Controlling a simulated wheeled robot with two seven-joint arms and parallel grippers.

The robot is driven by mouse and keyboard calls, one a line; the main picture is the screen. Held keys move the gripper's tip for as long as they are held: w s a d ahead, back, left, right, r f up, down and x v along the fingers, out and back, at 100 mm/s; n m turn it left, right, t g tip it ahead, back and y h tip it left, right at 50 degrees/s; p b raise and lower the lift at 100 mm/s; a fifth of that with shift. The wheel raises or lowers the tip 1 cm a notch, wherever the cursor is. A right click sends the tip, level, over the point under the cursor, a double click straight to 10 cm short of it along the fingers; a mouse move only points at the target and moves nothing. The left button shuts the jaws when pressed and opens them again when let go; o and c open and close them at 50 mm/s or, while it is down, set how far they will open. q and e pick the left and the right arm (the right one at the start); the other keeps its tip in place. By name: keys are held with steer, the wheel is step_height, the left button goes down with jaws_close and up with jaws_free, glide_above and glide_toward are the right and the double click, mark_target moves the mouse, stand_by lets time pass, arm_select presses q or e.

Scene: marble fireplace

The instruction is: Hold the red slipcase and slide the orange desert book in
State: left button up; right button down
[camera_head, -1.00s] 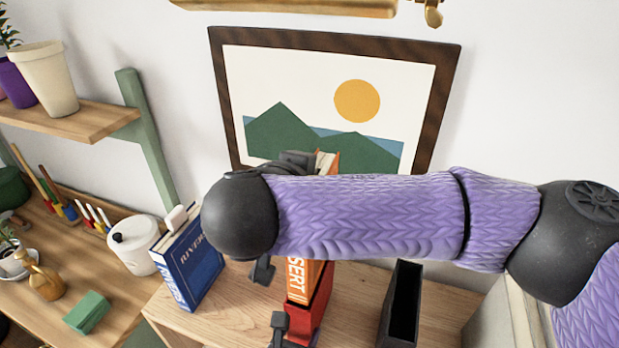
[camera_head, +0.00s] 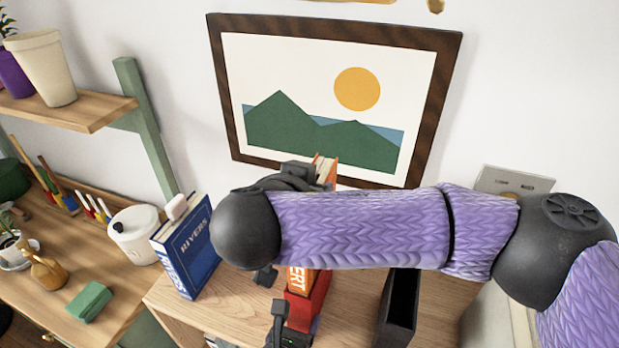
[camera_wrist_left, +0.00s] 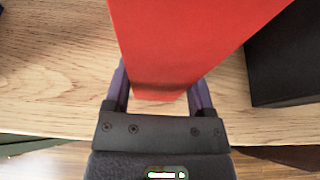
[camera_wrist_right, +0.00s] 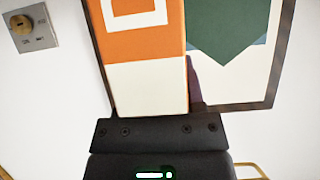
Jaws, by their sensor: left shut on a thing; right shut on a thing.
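The red slipcase (camera_head: 309,305) stands on the wooden shelf top in the head view. My left gripper (camera_head: 281,322) is shut on it low down, and its fingers lie on either side of the red case (camera_wrist_left: 185,45) in the left wrist view. The orange desert book (camera_head: 300,277) stands upright with its lower part inside the slipcase; the letters "ERT" show above the red edge. My right gripper (camera_head: 292,174) is shut on the book's upper end, mostly hidden behind my right arm. In the right wrist view the orange and cream book (camera_wrist_right: 145,45) fills the jaws.
A blue "RIVERS" book (camera_head: 188,247) stands at the left of the shelf top. A black open case (camera_head: 399,305) stands to the right of the slipcase. A framed picture (camera_head: 317,105) is on the wall behind. A white lidded pot (camera_head: 135,233) stands farther left.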

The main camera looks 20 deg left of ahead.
step_height(320, 180, down, 10)
steer(key=shift+c, duration=0.6)
jaws_free()
steer(key=shift+f, duration=0.1)
stand_by(1.6)
steer(key=v, duration=1.2)
arm_select(q)
steer(key=o, duration=1.3)
steer(key=v, duration=1.2)
steer(key=shift+s, duration=0.1)
